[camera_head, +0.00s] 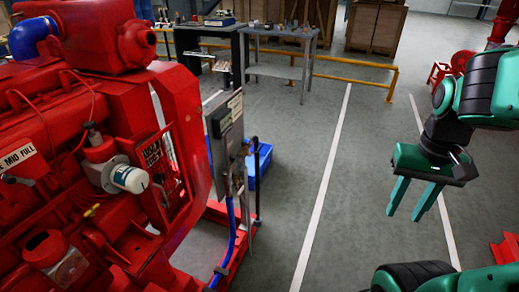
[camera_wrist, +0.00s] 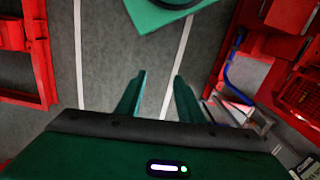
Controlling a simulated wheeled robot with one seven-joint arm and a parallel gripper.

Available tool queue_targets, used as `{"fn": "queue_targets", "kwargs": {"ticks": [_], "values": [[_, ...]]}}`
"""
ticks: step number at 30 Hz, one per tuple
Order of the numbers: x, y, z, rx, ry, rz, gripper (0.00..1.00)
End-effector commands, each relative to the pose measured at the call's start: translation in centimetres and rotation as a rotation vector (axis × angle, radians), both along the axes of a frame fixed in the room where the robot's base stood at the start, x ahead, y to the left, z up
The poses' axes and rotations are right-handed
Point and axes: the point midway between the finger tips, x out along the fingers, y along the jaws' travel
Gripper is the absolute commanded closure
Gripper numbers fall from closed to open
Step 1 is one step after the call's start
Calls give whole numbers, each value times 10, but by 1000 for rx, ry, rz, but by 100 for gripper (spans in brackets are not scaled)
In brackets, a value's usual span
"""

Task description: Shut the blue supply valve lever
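A blue hose (camera_head: 231,232) runs down beside the grey panel post at the right side of the red engine in the head view. A small dark fitting (camera_head: 219,271) shows low on this hose, near the red base rail. The valve lever itself is too small for me to tell apart. The blue hose also shows at the right of the wrist view (camera_wrist: 233,92). My green gripper (camera_head: 405,214) hangs over open floor, well to the right of the hose, fingers pointing down. In the wrist view its two fingers (camera_wrist: 159,82) are apart with nothing between them.
The red engine (camera_head: 60,120) fills the left. The grey panel post (camera_head: 226,140) stands beside it, with a blue bin (camera_head: 257,165) behind. A workbench (camera_head: 290,36) and yellow rail (camera_head: 345,60) are farther back. The floor (camera_head: 320,170) between post and gripper is clear.

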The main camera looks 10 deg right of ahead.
Motion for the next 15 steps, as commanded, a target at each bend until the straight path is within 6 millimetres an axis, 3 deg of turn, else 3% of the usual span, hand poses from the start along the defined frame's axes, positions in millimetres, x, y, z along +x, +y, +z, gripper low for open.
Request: {"fn": "queue_targets", "kwargs": {"ticks": [2,5,8,15], "values": [[-9,0,5,-1,-11,4,66],[0,-2,6,-7,-6,14,66],[23,4,4,-13,8,45,66],[103,3,-16,6,36,151,66]]}}
